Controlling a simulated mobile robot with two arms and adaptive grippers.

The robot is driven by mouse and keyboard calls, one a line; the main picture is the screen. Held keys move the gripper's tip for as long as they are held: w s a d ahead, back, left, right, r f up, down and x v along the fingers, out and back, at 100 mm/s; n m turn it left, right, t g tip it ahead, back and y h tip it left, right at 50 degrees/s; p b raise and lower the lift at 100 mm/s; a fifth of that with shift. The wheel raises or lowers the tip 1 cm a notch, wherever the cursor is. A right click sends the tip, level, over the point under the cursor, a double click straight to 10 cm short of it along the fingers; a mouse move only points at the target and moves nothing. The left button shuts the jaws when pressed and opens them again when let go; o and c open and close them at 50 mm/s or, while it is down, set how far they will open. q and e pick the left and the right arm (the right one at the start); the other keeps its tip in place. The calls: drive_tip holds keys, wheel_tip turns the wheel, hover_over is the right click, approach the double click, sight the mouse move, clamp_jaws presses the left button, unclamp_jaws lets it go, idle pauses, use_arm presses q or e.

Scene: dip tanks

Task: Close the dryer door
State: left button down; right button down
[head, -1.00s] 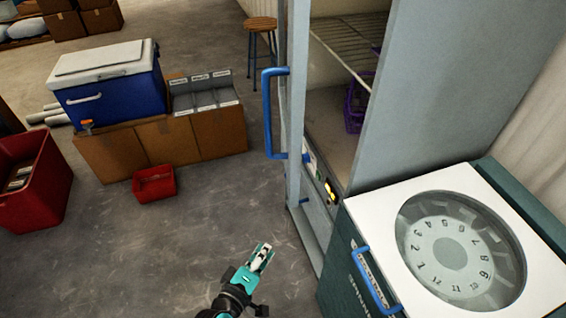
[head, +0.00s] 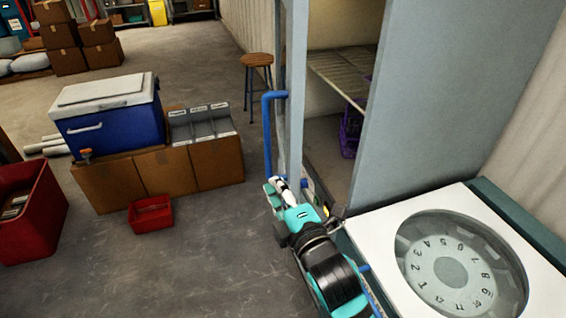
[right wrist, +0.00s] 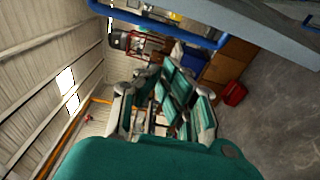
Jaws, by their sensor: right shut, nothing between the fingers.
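The dryer is a tall grey cabinet (head: 450,90) at the right of the head view. Its door (head: 293,90) stands open and shows almost edge-on, with the inside visible to its right. A blue handle (head: 268,135) runs upright on the door's left side. My right gripper (head: 273,189) is shut and empty, beside the lower part of the handle; I cannot tell whether it touches. In the right wrist view the gripper fingers (right wrist: 165,105) are below a blue bar (right wrist: 165,22), with the grey door (right wrist: 265,28) at top right. My left gripper is not in view.
A wire shelf (head: 345,75) and a purple basket (head: 350,130) are inside the dryer. A white-topped machine with a round dial (head: 385,235) stands in front of it. A stool (head: 257,62), a blue cooler (head: 108,125) and red bins (head: 150,216) stand left. Floor between is clear.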

drive_tip(key=w+p, duration=0.4)
drive_tip(key=w, duration=0.3)
drive_tip(key=shift+w+d, duration=0.3)
drive_tip(key=shift+d, duration=0.1)
